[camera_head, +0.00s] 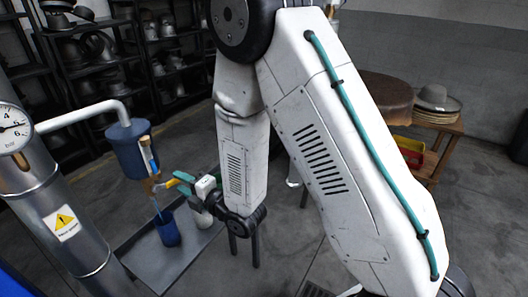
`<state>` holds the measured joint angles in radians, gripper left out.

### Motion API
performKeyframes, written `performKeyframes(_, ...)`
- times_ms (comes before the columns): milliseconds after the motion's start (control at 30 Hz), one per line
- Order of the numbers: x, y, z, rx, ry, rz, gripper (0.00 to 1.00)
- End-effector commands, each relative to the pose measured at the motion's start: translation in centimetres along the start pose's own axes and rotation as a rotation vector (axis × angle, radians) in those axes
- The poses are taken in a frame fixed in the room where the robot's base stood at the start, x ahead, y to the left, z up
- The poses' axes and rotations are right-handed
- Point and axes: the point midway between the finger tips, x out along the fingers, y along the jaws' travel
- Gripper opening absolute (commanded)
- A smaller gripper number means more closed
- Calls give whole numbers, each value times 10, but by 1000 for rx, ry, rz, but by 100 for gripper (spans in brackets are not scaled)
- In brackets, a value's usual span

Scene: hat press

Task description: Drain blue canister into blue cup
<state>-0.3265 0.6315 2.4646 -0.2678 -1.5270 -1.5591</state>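The blue canister (130,150) hangs at the left, at the end of a white pipe. A brown spout-like part (151,184) with a pale upright piece is on its lower right side. A thin blue streak (157,208) runs from under this part down to the blue cup (168,233), which stands upright on a grey tray (150,267). My gripper (178,181) is just right of the brown part, near small yellow and green pieces. Its fingertips are too small to tell whether they are open, shut or touching the part.
A pale cup (203,217) stands right of the blue cup, partly behind my wrist. A metal column with a gauge (12,127) and warning label rises at the left. Shelves of hats (95,45) stand behind. A wooden table (432,148) with stacked hats is at the right.

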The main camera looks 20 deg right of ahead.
Motion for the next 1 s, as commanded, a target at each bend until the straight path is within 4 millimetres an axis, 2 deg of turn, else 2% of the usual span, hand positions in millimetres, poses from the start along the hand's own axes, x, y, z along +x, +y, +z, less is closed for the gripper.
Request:
performKeyframes(100,-21,0,0,1,-1,-3,38)
performKeyframes(333,-16,16,22,98,-59,-110,38)
performKeyframes(567,-22,31,46,227,-149,-234,38)
performKeyframes(767,-35,46,65,351,-246,-333,38)
performKeyframes(1000,-60,64,85,510,-380,-435,38)
